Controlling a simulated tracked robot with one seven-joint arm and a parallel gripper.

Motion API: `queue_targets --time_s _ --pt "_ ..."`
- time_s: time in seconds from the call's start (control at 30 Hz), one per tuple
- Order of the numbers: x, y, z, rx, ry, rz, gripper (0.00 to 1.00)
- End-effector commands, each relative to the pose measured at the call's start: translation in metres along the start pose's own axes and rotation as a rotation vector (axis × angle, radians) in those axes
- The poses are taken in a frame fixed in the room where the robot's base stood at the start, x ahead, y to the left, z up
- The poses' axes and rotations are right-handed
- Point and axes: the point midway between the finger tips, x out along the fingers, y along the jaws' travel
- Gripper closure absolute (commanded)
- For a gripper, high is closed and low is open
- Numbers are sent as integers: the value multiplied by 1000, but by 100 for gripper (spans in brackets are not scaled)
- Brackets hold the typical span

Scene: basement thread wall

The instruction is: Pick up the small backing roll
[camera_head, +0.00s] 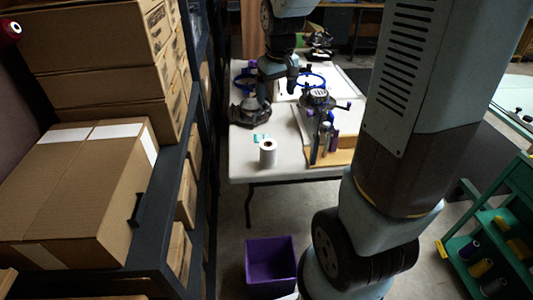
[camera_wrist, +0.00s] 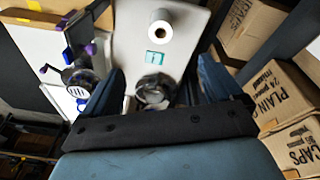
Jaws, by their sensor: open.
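The small backing roll (camera_head: 268,153) is a white roll standing upright on the near left part of the white table (camera_head: 242,168). In the wrist view the roll (camera_wrist: 160,27) is near the top edge, beyond the fingertips, with its round end showing. My gripper (camera_head: 278,82) is above the table, farther back than the roll and apart from it. In the wrist view my gripper (camera_wrist: 162,78) is open, with its two dark blue fingers wide apart and no object held between them.
A dark rounded device (camera_head: 248,112) lies between my gripper and the roll's side of the table. A small teal packet (camera_wrist: 154,57) lies near the roll. Bottles (camera_head: 325,137) and a clamp-like device stand right. Shelving with cartons (camera_head: 75,185) borders the left; a purple bin (camera_head: 270,262) is below.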

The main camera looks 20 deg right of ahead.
Motion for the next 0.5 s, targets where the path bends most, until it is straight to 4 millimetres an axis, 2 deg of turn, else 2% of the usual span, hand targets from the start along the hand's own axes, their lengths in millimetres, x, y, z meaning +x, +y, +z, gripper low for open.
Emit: queue_targets --time_s 0.03,0.3,0.5 --pt "15 1 -7 -9 -21 -5 8" --pt "92 4 -36 -67 -100 -32 8" --pt "144 4 -47 -101 -147 -53 8"
